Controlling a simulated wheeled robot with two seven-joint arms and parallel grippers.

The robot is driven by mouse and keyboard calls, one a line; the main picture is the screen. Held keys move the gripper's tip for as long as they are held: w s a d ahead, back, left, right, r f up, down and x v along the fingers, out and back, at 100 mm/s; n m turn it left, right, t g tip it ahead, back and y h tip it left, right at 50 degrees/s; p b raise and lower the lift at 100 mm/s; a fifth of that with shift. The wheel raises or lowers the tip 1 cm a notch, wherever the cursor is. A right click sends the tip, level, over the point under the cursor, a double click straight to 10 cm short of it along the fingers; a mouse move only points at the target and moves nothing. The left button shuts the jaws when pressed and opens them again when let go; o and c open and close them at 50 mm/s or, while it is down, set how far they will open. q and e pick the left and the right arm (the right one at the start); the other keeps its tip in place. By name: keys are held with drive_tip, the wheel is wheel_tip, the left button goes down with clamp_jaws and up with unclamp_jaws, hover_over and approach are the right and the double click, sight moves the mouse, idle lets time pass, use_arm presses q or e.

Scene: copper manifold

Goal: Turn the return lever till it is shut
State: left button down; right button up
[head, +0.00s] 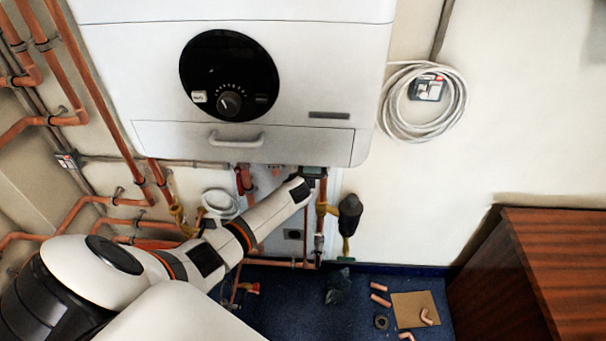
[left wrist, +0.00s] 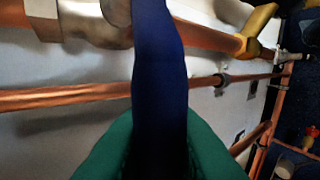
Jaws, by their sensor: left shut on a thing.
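A blue lever (left wrist: 160,60) runs upright through the middle of the left wrist view. My left gripper (left wrist: 158,135) has its green fingers on both sides of the lever's lower part and is shut on it. The lever lies in front of a copper pipe with a silver fitting (left wrist: 80,20), and its joint to the valve is not clear. In the head view my left arm reaches up to the boiler's underside, where the fingers and the lever are too small or hidden to make out. My right gripper is not in view.
The white boiler (head: 340,90) hangs above. A yellow handle (left wrist: 262,22) and a lower copper pipe (left wrist: 60,100) are close by in the left wrist view. A black fitting (head: 350,213) is right of my arm. Loose copper pieces lie on the blue floor (head: 300,290) beside a wooden cabinet (head: 540,270).

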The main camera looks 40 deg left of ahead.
use_arm(q)
drive_tip(key=shift+r, duration=0.2)
drive_tip(key=shift+w+a+r+m, duration=0.1)
drive_tip(key=shift+m, duration=0.2)
drive_tip(key=c, duration=1.4)
unclamp_jaws()
drive_tip(key=shift+o, duration=0.2)
drive_tip(key=shift+s+d+r, duration=0.15)
drive_tip(key=shift+s+d, duration=0.1)
drive_tip(key=shift+s, duration=0.15)
drive_tip(key=v, duration=1.1)
drive_tip(key=shift+d+r, duration=0.15)
drive_tip(key=shift+d, duration=0.1)
